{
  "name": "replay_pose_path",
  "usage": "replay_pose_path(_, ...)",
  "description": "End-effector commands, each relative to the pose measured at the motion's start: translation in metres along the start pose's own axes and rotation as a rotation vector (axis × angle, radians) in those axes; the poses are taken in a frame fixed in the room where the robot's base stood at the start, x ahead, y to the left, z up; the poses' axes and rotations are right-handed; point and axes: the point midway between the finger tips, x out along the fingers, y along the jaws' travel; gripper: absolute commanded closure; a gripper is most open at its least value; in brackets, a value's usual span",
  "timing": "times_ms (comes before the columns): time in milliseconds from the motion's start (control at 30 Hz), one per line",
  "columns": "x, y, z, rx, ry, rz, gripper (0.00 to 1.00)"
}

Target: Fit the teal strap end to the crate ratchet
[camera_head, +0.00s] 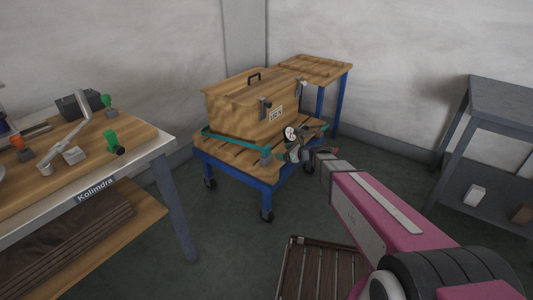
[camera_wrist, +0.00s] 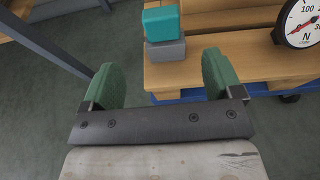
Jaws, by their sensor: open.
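The teal strap (camera_head: 235,141) runs along the near left side of the wooden crate (camera_head: 230,108). Its end, a teal block (camera_wrist: 163,22), sits on a grey block (camera_wrist: 166,50) at the edge of the trolley's slatted top; the grey block also shows in the head view (camera_head: 266,157). A round white dial (camera_head: 290,133) marked N stands right of them and shows in the wrist view (camera_wrist: 301,22). I cannot make out the ratchet clearly; my arm partly covers that corner. My gripper (camera_wrist: 160,82) is open and empty, its green pads short of the teal block; it also shows in the head view (camera_head: 286,155).
The crate stands on a blue wheeled trolley (camera_head: 236,172). A workbench (camera_head: 150,150) with tools is at the left, a small wooden table (camera_head: 318,66) behind, and a grey shelf unit (camera_head: 500,105) at the right. A slatted pallet (camera_head: 318,270) lies low in front.

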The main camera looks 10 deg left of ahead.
Motion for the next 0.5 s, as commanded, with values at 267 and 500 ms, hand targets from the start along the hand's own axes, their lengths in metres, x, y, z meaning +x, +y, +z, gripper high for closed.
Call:
replay_pose_path(267,0.03,-0.002,0.002,0.033,-0.014,-0.004,0.15)
replay_pose_path(500,0.059,-0.002,0.003,0.031,-0.014,-0.005,0.15)
